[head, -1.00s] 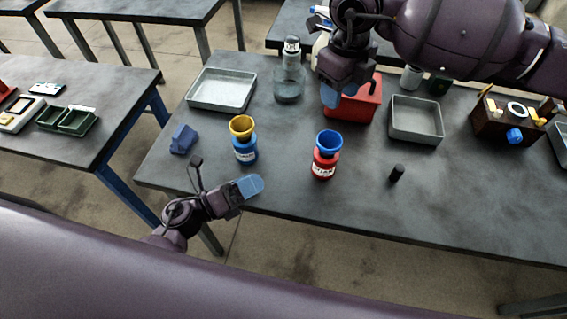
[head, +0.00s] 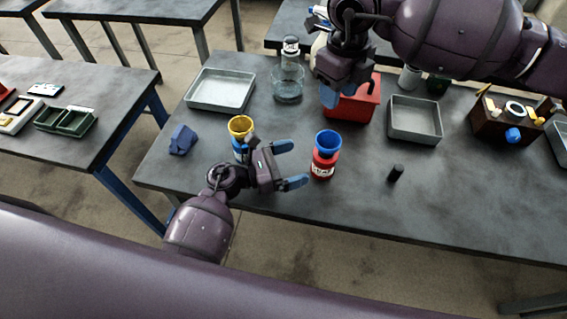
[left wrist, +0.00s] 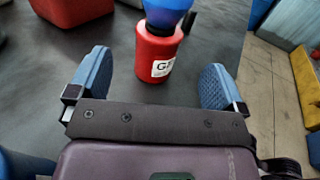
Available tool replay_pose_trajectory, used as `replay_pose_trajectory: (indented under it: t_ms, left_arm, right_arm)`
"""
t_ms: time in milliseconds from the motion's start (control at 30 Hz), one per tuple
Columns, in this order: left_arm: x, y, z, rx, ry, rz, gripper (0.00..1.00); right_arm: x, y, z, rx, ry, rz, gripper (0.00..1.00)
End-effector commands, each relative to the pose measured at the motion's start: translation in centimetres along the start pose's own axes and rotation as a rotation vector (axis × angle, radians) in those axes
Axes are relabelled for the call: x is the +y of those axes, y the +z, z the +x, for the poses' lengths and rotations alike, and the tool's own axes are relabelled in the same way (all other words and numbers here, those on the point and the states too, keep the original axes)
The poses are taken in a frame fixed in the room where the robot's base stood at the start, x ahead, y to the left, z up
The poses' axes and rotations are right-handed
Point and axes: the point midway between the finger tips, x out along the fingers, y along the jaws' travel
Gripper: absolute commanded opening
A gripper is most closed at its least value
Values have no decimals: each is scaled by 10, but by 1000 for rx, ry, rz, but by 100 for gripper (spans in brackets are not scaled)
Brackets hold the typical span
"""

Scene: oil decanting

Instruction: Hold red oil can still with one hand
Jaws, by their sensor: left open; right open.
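The red oil can (head: 322,168) stands upright on the table with a blue funnel (head: 328,141) on its top. It also shows in the left wrist view (left wrist: 155,56), between and beyond the two fingers. My left gripper (head: 293,164) is open and empty, just left of the red can, with its fingers pointing toward it. A gap remains between the fingers and the can. My right gripper (head: 330,95) is open by the red bin, behind the red can; its fingers overlap each other in view. The blue can with a yellow funnel (head: 240,127) is partly hidden behind my left gripper.
A red bin (head: 355,108), a grey tray (head: 415,120), a light metal tray (head: 221,90) and a glass vessel (head: 288,88) stand at the back. A black cap (head: 396,173) is to the right. A blue crumpled cloth (head: 182,139) lies at left.

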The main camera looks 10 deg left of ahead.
Motion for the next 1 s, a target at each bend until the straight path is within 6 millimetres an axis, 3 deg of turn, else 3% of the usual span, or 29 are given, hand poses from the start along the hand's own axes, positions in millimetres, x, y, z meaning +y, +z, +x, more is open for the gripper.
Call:
replay_pose_trajectory:
  t_ms: [300,500,1000]
  left_arm:
    - [0,1,52,-3,0,-4,97]
    - [0,0,74,-2,1,-4,97]
    - [0,0,85,0,0,-3,95]
  right_arm:
    - [0,0,0,0,0,0,43]
    - [0,0,0,0,0,0,43]
    - [0,0,0,0,0,0,43]
